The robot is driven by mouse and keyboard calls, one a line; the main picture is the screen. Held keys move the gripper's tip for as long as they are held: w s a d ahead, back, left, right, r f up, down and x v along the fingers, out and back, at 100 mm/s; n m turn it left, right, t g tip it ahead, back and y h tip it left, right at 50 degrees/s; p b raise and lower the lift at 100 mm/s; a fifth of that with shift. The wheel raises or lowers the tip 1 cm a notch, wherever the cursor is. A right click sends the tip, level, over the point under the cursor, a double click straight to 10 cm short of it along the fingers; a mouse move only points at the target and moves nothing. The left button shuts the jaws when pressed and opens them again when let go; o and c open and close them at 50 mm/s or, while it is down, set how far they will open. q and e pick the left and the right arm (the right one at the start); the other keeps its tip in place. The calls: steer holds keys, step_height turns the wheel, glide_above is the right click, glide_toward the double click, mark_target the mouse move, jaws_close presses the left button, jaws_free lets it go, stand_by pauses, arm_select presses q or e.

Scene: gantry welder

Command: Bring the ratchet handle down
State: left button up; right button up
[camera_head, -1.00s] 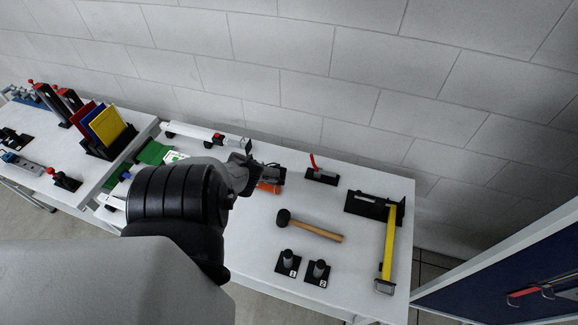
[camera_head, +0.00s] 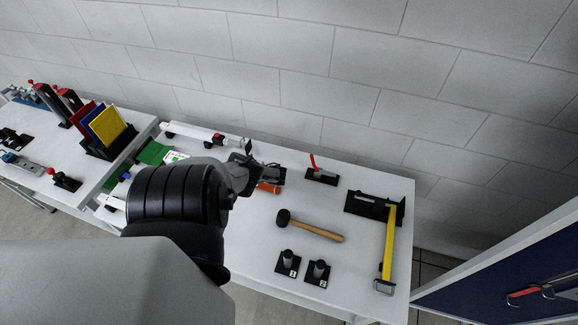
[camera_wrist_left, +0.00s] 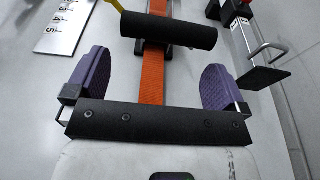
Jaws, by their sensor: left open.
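The ratchet handle (camera_wrist_left: 168,31) is a black cylindrical bar lying across an orange strap (camera_wrist_left: 152,75) in the left wrist view. The strap runs from the handle back beneath my left gripper. My left gripper (camera_wrist_left: 155,80) is open, with one purple pad on each side of the strap, and the handle is ahead of the pads, not between them. In the head view my left gripper (camera_head: 250,172) hangs over the table beside the orange strap (camera_head: 268,188) and partly hides the ratchet. My right gripper is not in view.
A mallet (camera_head: 312,227), two numbered black blocks, a red-levered clamp (camera_head: 321,174) and a yellow-barred fixture (camera_head: 388,240) stand to the right on the white table. A white tube (camera_head: 195,133) lies behind. A printed plate (camera_wrist_left: 65,25) and a metal bracket (camera_wrist_left: 262,75) flank the handle.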

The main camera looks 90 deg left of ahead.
arm_select(q)
steer(key=p+v, duration=0.1)
steer(key=v, duration=1.2)
steer(key=shift+w+d, duration=0.2)
steer(key=shift+w, duration=0.15)
